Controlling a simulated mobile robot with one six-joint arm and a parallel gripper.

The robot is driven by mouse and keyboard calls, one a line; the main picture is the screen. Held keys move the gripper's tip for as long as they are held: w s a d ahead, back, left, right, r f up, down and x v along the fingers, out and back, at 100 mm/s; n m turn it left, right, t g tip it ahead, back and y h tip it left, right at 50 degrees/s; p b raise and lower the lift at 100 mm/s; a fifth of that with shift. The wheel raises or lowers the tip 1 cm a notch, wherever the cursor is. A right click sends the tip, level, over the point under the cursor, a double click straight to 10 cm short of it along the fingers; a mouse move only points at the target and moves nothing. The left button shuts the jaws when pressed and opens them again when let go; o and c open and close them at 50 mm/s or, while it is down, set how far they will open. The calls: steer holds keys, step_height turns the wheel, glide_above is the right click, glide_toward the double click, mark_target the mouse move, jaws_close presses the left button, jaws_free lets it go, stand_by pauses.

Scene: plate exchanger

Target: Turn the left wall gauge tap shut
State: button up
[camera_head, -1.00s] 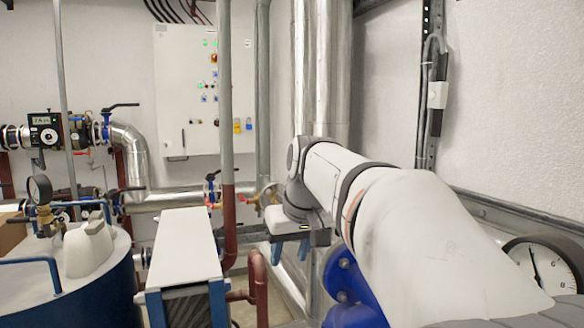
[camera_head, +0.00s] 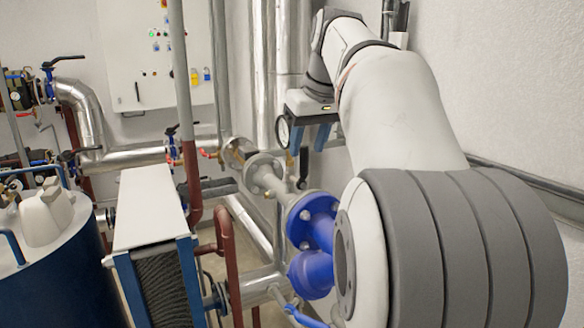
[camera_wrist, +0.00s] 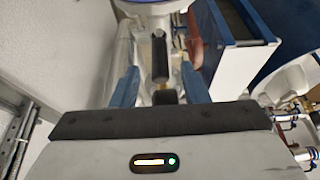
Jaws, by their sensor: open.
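A round white-faced gauge (camera_head: 283,131) with a dark rim stands just left of my gripper in the head view. A black tap handle (camera_head: 304,168) hangs upright below the fingers there. My gripper (camera_head: 308,148) is open, with two blue fingers pointing down. In the wrist view the same black handle (camera_wrist: 160,58) lies between the two fingers of my gripper (camera_wrist: 160,70), with a gap on each side. A brass-coloured part shows at the handle's near end. The tap body is mostly hidden by my gripper.
Grey flanged pipe (camera_head: 268,176) and blue pipe fittings (camera_head: 312,225) are close below my gripper. A plate exchanger (camera_head: 150,205) and a blue tank (camera_head: 70,275) stand left. The white wall is close on the right.

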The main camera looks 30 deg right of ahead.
mark_target(306, 150)
steer(key=b+x, duration=0.2)
steer(key=x, duration=0.2)
steer(key=shift+f, duration=0.2)
steer(key=shift+r, duration=0.1)
jaws_close()
